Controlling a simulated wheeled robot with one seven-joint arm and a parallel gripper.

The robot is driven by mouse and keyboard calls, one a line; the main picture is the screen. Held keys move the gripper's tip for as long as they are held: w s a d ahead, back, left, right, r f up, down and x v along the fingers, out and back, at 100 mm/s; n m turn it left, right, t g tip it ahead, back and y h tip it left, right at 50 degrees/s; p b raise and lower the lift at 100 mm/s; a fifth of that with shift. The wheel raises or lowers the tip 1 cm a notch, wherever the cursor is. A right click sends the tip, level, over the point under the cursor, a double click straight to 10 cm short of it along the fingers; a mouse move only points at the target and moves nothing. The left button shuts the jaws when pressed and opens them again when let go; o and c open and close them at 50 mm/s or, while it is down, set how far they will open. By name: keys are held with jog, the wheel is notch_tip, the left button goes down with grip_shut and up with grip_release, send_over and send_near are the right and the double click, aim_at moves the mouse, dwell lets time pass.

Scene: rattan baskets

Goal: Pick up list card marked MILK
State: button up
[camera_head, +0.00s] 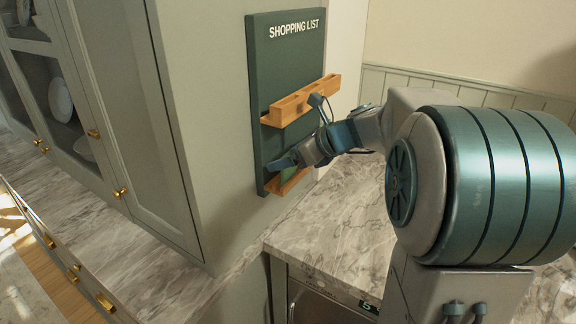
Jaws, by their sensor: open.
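A dark green board (285,60) headed SHOPPING LIST hangs on the side of the cabinet. It has an upper wooden rack (305,98) and a lower wooden ledge (297,183). My gripper (278,163) is in front of the lower part of the board, just above the lower ledge. It is open. A small brighter green patch (289,174) shows between the gripper and the lower ledge; I cannot tell whether it is a card. No card marked MILK can be read, and my gripper and wrist hide part of the lower ledge.
A grey marble counter (335,225) lies below the board. A glass-fronted cabinet (135,110) with brass knobs stands at the left, with drawers below it. The upper rack juts out just above my wrist. The counter below the board looks clear.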

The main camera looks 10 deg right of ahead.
jog(key=c, duration=1.1)
jog(key=shift+o, duration=0.2)
